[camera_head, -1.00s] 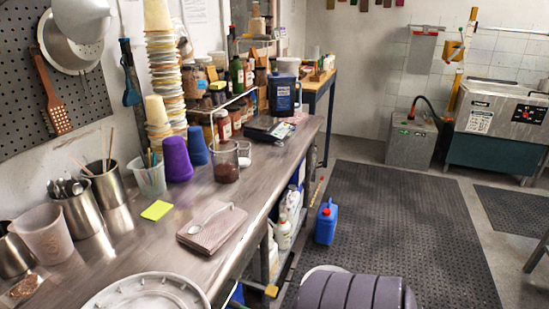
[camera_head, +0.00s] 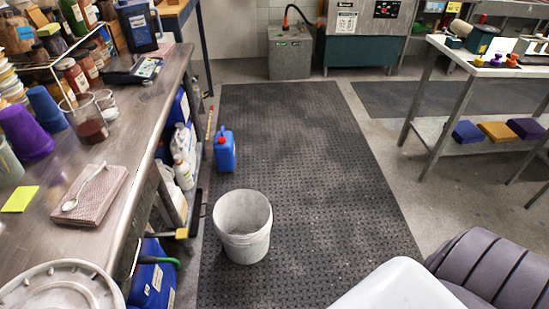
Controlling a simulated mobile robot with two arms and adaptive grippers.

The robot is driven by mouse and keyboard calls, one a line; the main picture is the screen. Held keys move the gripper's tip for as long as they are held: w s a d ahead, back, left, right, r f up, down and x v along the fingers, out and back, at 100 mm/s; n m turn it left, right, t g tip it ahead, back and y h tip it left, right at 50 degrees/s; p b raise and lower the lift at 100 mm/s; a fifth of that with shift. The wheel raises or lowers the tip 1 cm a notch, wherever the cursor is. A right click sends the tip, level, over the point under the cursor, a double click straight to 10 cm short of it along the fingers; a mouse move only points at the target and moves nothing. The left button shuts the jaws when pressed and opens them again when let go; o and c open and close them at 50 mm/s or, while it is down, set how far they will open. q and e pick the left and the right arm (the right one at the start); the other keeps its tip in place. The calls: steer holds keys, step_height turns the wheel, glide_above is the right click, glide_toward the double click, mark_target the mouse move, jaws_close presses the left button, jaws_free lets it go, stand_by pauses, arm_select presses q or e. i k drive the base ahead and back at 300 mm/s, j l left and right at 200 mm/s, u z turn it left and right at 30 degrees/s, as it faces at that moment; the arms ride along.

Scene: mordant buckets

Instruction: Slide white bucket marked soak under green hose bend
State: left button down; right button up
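A white bucket (camera_head: 243,226) stands upright and open on the dark floor mat, to the right of the workbench. No soak marking is readable on the side I see. A short green hose-like piece (camera_head: 158,261) sticks out beside a blue container under the bench, to the left of the bucket and apart from it. I cannot tell whether it is the green hose bend. A round white rim (camera_head: 62,287) shows at the lower left, cut off by the picture edge. Neither of my grippers is in view.
A blue jug (camera_head: 225,150) stands on the mat (camera_head: 310,150) behind the bucket. The metal workbench (camera_head: 125,185) runs along the left, with bottles beneath. A table (camera_head: 470,62) stands at the right. The mat's middle is clear.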

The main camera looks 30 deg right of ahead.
mark_target(242, 218)
steer(key=z, duration=0.7)
steer(key=i+l+u, duration=0.1)
steer(key=u, duration=0.35)
steer(key=i+l+u, duration=0.1)
steer(key=l+u, duration=0.15)
steer(key=u, duration=0.15)
steer(key=l+u, duration=0.2)
steer(key=u, duration=0.25)
steer(key=l+u, duration=0.25)
steer(key=l, duration=0.6)
steer(key=l+u, duration=0.3)
steer(key=l, duration=0.6)
steer(key=k+l+u, duration=0.1)
steer(key=l+u, duration=0.15)
steer(key=l, duration=0.6)
